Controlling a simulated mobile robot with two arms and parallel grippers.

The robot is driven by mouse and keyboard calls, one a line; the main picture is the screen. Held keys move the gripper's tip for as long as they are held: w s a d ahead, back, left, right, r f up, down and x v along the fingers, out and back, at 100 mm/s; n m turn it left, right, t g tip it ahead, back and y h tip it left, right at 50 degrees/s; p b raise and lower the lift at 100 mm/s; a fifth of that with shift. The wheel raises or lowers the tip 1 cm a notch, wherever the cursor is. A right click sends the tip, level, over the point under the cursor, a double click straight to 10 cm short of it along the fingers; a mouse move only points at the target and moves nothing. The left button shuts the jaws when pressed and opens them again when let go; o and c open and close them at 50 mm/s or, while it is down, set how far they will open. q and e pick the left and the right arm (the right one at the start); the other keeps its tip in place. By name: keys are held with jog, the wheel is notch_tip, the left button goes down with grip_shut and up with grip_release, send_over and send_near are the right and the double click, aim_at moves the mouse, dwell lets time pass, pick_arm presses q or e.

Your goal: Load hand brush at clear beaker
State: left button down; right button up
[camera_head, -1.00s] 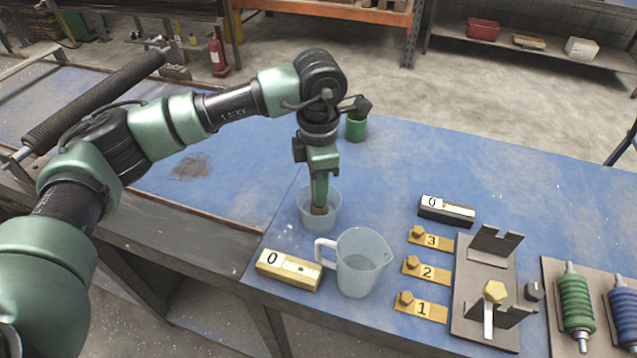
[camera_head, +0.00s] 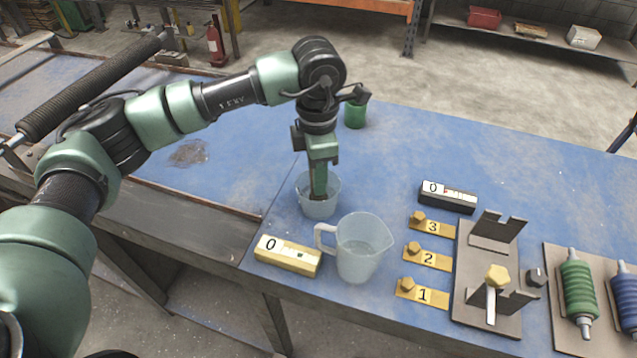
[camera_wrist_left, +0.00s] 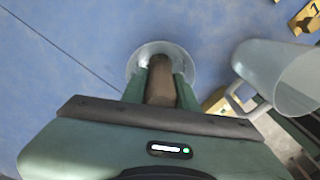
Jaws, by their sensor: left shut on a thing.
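The clear beaker (camera_head: 318,209) stands on the blue table, left of the middle. My left gripper (camera_head: 319,190) points straight down with its fingertips inside the beaker's mouth. In the left wrist view the green fingers (camera_wrist_left: 160,88) are shut on a brown handle-like piece, which I take to be the hand brush (camera_wrist_left: 159,72). Its far end lies over the inside of the clear beaker (camera_wrist_left: 188,62). The rest of the brush is hidden by the fingers and the beaker, so I cannot tell whether it touches the bottom. My right gripper is not in view.
A translucent jug (camera_head: 360,258) stands close to the beaker, front right. A yellow box marked 0 (camera_head: 287,258) lies in front, near the table edge. A green cup (camera_head: 355,114) is behind. Numbered plates (camera_head: 428,257) and a grey fixture (camera_head: 470,300) are at right.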

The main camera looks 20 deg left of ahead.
pick_arm(q)
jog(key=shift+r+p, duration=1.9)
jog(key=shift+r, duration=2.75)
jog(key=shift+r+p, duration=0.85)
jog(key=shift+r, duration=1.2)
